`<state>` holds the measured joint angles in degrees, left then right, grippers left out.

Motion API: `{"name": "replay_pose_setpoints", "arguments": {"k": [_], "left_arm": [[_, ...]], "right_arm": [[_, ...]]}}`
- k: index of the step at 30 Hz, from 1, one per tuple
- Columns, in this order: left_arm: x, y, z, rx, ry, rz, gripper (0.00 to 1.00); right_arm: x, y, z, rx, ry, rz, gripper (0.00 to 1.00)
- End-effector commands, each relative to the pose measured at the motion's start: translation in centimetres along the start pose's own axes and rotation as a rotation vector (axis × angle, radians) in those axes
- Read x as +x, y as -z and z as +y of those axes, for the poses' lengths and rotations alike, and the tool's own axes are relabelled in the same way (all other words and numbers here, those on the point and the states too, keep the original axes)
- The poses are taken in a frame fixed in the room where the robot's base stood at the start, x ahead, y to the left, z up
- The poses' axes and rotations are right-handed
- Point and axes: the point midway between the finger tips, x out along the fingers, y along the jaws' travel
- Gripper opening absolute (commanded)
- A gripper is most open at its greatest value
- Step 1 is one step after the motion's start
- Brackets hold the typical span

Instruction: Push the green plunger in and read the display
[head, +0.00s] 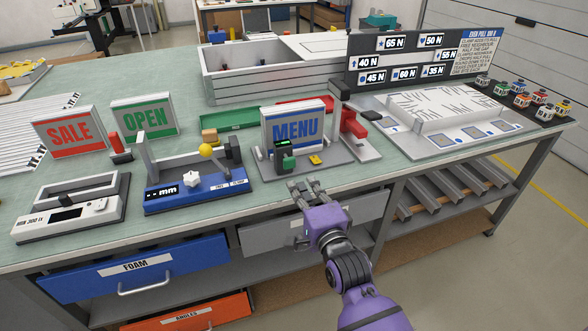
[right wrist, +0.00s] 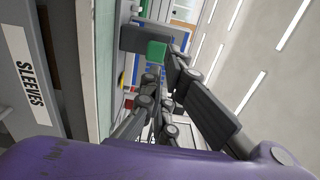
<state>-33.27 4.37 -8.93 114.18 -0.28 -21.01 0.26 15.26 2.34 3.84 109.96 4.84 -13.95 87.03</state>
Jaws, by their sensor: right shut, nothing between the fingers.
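A dark device with a green block (head: 286,161), which looks like the plunger, stands on a grey base plate (head: 322,165) in front of the MENU sign. In the right wrist view the green block (right wrist: 157,51) shows as a bright square beyond the fingers. My right gripper (head: 308,188) is shut and empty, at the table's front edge, just in front of the base plate and apart from the green block. A small pale display (head: 282,143) seems to sit on top of the device; its reading is too small to tell. My left gripper is out of view.
A blue gauge (head: 197,187) with an "mm" display and yellow ball stands to the left. A white instrument (head: 70,208) is at far left. A red clamp (head: 354,128) and a pale panel (head: 450,120) are to the right. A SLEEVES drawer (right wrist: 30,80) lies below the tabletop.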

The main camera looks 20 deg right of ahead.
Motion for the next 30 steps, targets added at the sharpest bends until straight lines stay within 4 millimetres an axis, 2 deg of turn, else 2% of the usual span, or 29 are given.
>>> {"name": "replay_pose_setpoints", "arguments": {"k": [3, 10, 15, 26, 30], "left_arm": [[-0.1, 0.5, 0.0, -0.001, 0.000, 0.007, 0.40], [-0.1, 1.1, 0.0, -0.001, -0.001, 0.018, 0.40], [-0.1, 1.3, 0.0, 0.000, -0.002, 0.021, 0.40], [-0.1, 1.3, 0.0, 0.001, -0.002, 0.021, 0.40], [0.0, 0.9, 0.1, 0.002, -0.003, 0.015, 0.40]], "right_arm": [[2.8, 0.0, -0.2, -0.002, 0.002, -0.001, 0.00], [6.2, 0.0, -0.2, -0.001, 0.001, 0.000, 0.00], [7.3, 0.0, -0.1, 0.000, 0.001, 0.000, 0.00], [7.5, 0.0, 0.0, 0.000, 0.000, 0.000, 0.00], [9.1, 0.0, 0.1, 0.001, 0.000, 0.000, 0.00]]}}
